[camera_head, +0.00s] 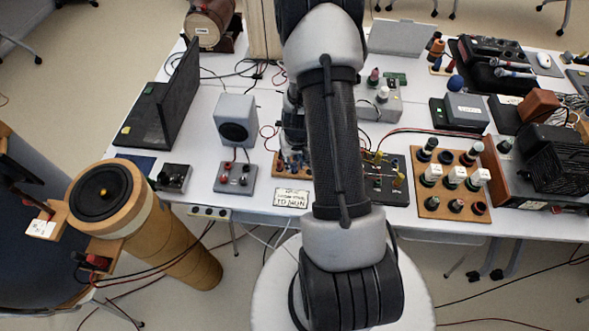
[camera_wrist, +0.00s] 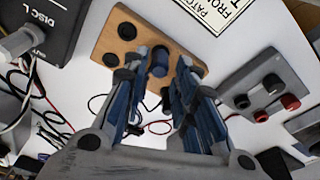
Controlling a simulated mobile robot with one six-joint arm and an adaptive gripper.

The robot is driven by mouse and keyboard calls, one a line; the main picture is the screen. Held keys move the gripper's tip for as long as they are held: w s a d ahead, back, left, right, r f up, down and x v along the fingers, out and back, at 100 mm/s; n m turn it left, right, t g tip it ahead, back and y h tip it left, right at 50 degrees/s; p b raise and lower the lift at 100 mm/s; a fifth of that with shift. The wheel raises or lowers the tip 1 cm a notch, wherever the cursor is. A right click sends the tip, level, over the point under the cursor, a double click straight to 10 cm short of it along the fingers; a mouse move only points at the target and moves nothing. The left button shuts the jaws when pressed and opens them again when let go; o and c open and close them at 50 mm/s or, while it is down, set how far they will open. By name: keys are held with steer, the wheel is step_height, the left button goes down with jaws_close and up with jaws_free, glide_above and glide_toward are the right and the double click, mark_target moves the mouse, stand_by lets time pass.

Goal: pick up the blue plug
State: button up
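In the wrist view, a short blue plug (camera_wrist: 159,61) stands in a wooden board (camera_wrist: 113,32) with black round sockets. My gripper (camera_wrist: 161,68) is open, with one finger on each side of the plug. I cannot tell whether either finger touches it. In the head view, the wooden board (camera_head: 281,166) shows beside my arm, which hides part of it. My gripper (camera_head: 291,122) is partly hidden behind my arm there, above the table, and the blue plug cannot be made out.
A printed sign (camera_head: 291,197) lies by the table's front edge. A grey box with red and black sockets (camera_head: 235,178) and a grey speaker (camera_head: 236,120) stand left of the board. A dark box (camera_head: 386,190) and a wooden rack of plugs (camera_head: 451,181) stand to the right.

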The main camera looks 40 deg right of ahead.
mark_target(295, 164)
step_height(295, 164, down, 3)
steer(key=shift+w+d+f+b, duration=0.1)
steer(key=shift+w+f+b, duration=0.05)
steer(key=shift+b, duration=0.5)
jaws_close()
step_height(295, 164, up, 20)
steer(key=p, duration=0.8)
